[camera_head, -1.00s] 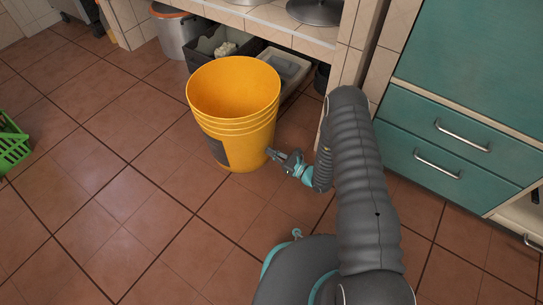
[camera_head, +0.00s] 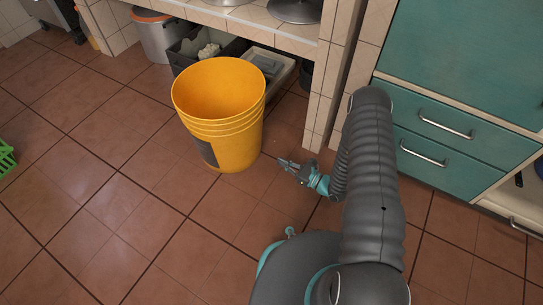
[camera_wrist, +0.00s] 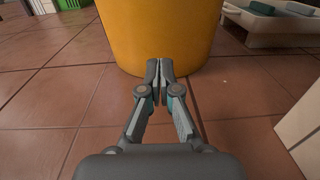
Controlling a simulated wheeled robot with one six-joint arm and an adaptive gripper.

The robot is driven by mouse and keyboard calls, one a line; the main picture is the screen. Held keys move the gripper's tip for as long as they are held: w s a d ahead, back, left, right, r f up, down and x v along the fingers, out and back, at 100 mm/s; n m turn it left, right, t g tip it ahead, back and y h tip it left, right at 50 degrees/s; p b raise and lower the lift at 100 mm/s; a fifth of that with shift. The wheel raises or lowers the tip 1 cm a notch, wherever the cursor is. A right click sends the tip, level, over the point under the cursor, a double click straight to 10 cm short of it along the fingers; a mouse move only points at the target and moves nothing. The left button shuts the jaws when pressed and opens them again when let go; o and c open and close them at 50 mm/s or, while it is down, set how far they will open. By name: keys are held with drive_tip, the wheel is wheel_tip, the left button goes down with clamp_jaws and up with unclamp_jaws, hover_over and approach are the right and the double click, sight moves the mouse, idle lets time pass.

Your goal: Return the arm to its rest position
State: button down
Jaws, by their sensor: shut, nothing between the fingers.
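My gripper (camera_head: 284,163) is low over the tiled floor, just right of the yellow bucket (camera_head: 228,140), with a small gap between them in the head view. In the wrist view my gripper (camera_wrist: 159,66) points at the lower wall of the yellow bucket (camera_wrist: 160,30). Its fingertips are together with nothing between them. My arm reaches down from the right of the head view, bent at the elbow.
Teal drawers (camera_head: 440,135) and a tiled counter post (camera_head: 330,90) stand close to the right of and behind my arm. Under the counter are a dark crate (camera_head: 200,48), a white tray (camera_head: 268,72) and a grey bin (camera_head: 165,38). A green basket (camera_head: 5,158) is at the left edge. Floor at front left is clear.

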drive_tip(key=shift+v, duration=1.9)
